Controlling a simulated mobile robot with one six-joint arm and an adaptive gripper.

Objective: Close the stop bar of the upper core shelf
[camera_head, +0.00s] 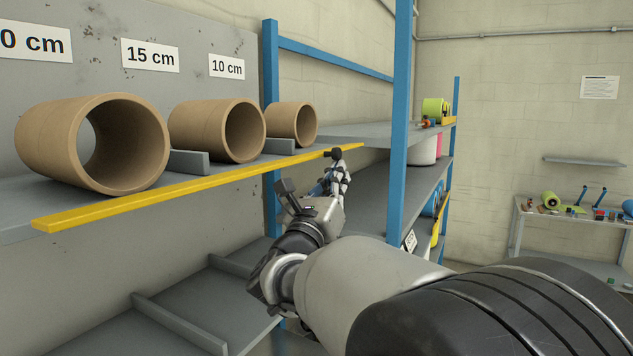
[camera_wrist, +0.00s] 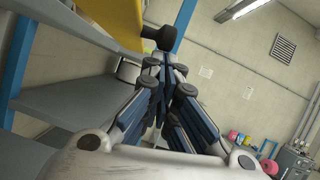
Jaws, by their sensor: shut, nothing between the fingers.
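The yellow stop bar (camera_head: 190,186) runs along the front edge of the upper core shelf (camera_head: 18,205), level with the board and below the tops of the cores. A black knob (camera_wrist: 160,37) shows by the bar's end in the wrist view, where the yellow bar (camera_wrist: 112,18) crosses the upper left. My gripper (camera_head: 338,170) is at the bar's right end, just under the dark knob (camera_head: 333,154). In the wrist view my gripper (camera_wrist: 165,72) has its fingers together and empty, with the tips close to the knob. I cannot tell whether they touch it.
Three brown cardboard cores (camera_head: 124,143) lie on the upper shelf, split by low grey dividers (camera_head: 189,163). A blue post (camera_head: 400,130) stands right of my gripper. A lower grey shelf (camera_head: 110,335) lies below. A side table (camera_head: 570,212) with small items is far right.

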